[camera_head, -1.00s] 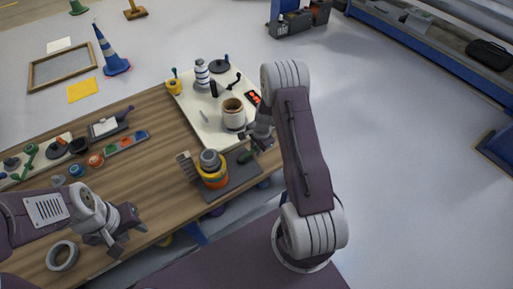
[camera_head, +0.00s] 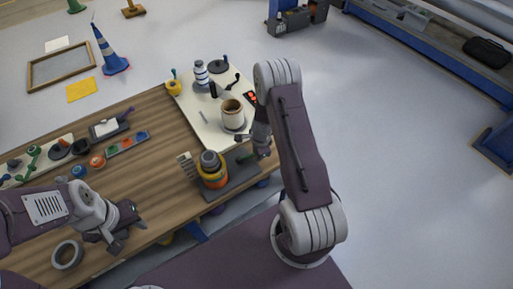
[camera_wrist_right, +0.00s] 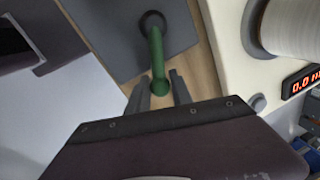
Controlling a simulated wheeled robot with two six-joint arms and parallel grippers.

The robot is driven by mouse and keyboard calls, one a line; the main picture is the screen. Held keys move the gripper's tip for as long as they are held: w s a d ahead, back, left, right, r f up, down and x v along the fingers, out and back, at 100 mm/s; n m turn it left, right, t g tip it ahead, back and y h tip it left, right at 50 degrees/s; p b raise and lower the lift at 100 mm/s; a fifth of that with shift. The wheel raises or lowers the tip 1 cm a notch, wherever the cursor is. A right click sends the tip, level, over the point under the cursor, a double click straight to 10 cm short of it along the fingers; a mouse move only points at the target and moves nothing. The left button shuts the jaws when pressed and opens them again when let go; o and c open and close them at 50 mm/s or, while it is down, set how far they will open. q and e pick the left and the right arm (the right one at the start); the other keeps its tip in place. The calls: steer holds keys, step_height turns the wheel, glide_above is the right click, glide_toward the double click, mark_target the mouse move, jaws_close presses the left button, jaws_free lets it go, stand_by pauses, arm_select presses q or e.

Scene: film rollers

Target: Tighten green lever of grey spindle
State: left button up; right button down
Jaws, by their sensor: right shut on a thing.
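The green lever (camera_wrist_right: 156,55) rises from a dark round pivot on a grey plate (camera_wrist_right: 110,30) in the right wrist view. Its free end lies between the two fingers of my right gripper (camera_wrist_right: 160,92), which is shut on it. In the head view the plate (camera_head: 220,190) lies at the table's right edge, with my right gripper (camera_head: 257,152) over its right end and partly hiding the lever. A stack of yellow and orange rings around a grey spindle (camera_head: 210,160) stands on this plate. My left gripper (camera_head: 128,226) is open and empty above the table's front left.
A grey ring (camera_head: 67,255) lies near the left gripper. Small parts and a tray (camera_head: 127,145) sit at left. The wooden tabletop's middle is clear.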

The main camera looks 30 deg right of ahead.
steer(key=m, duration=0.1)
steer(key=s+a+m, duration=0.1)
steer(key=m, duration=0.1)
steer(key=s+m+p, duration=0.1)
steer(key=shift+s+a+r+h, duration=0.1)
steer(key=shift+s+a+h, duration=0.15)
steer(key=shift+h, duration=0.15)
steer(key=shift+s+a+m+g+h+p, duration=0.15)
steer(key=shift+s+a+m, duration=0.15)
steer(key=shift+m, duration=0.45)
steer(key=shift+s+a+m+g+h+p, duration=0.1)
steer(key=shift+s+a+m+p, duration=0.2)
steer(key=shift+m, duration=0.4)
steer(key=shift+s+a+m+g+h+p, duration=0.15)
steer(key=shift+a+m, duration=0.25)
steer(key=shift+m, duration=0.35)
steer(key=c, duration=1.3)
jaws_free()
steer(key=shift+o, duration=0.8)
steer(key=shift+a, duration=0.15)
